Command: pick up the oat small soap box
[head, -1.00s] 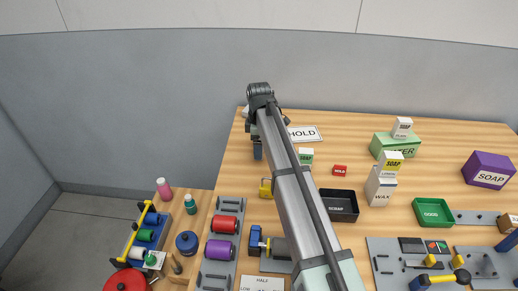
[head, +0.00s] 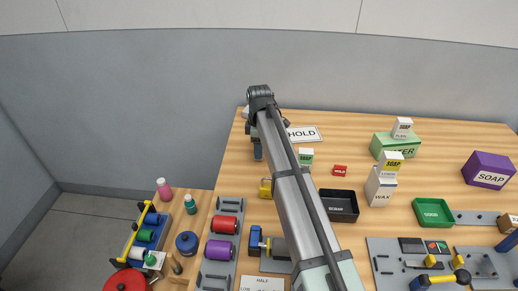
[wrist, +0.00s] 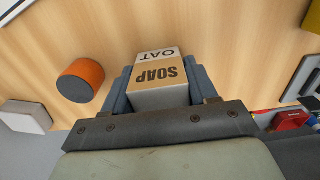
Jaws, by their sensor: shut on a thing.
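The oat small soap box (wrist: 158,80) shows in the wrist view, with a tan face lettered SOAP and a pale band lettered OAT. My gripper (wrist: 160,92) is shut on it, with one blue-grey finger on each side. In the head view my gripper (head: 257,150) is at the far left part of the table, mostly behind my arm, and the oat box is hidden there. I cannot tell whether the box is clear of the table.
A HOLD sign (head: 304,133) lies nearby.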

